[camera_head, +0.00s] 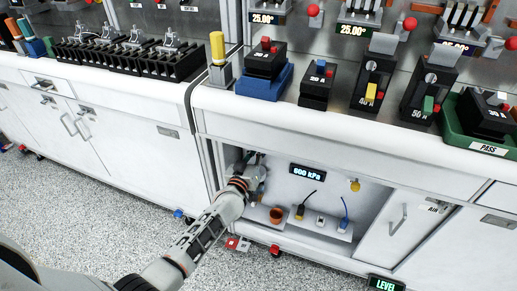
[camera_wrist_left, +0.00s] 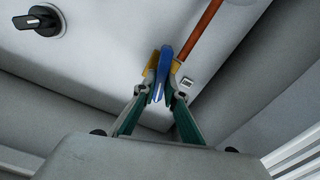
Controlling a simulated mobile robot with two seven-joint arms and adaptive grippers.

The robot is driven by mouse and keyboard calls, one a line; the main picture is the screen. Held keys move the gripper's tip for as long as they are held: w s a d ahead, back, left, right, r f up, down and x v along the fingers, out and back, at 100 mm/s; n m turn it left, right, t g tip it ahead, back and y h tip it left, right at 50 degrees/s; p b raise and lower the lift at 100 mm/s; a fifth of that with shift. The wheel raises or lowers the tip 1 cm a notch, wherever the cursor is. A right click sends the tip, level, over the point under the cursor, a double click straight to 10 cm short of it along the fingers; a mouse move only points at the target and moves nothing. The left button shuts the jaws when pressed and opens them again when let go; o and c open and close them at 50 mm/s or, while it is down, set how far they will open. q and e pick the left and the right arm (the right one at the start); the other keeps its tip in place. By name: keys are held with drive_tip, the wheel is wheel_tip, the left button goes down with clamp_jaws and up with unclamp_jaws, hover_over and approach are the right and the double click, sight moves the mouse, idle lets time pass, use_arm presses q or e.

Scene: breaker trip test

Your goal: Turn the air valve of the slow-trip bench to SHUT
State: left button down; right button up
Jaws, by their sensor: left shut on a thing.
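The air valve's blue lever (camera_wrist_left: 160,76) shows in the left wrist view, at the lower end of a copper-coloured pipe (camera_wrist_left: 204,26) with brass-yellow parts around it. My left gripper (camera_wrist_left: 158,94) has its two fingers closed on the lever from either side. In the head view my left gripper (camera_head: 253,168) reaches into the open bay under the bench, at its left side, and hides the valve there. The lever's exact angle to the pipe is hard to tell. A small tag (camera_wrist_left: 187,81) beside the valve is too small to read. My right gripper is out of view.
A display (camera_head: 308,171) in the bay reads 600 kPa. An orange-brown pot (camera_head: 277,215) and cabled plugs (camera_head: 300,211) stand on the bay's shelf. A black rotary knob (camera_wrist_left: 40,20) is at the upper left. The bay's left wall is close to my arm.

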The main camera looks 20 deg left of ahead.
use_arm(q)
drive_tip(key=n, duration=0.9)
drive_tip(key=f+n+b, duration=0.1)
drive_tip(key=n, duration=0.4)
drive_tip(key=shift+a+n, duration=0.25)
drive_tip(key=shift+n, duration=0.05)
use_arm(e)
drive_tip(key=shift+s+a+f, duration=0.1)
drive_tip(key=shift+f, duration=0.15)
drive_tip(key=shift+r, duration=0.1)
use_arm(q)
drive_tip(key=c, duration=2.1)
unclamp_jaws()
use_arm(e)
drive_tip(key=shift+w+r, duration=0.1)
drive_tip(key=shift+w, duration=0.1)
use_arm(q)
drive_tip(key=s, duration=1.2)
drive_tip(key=shift+a+r, duration=0.1)
drive_tip(key=shift+a, duration=0.15)
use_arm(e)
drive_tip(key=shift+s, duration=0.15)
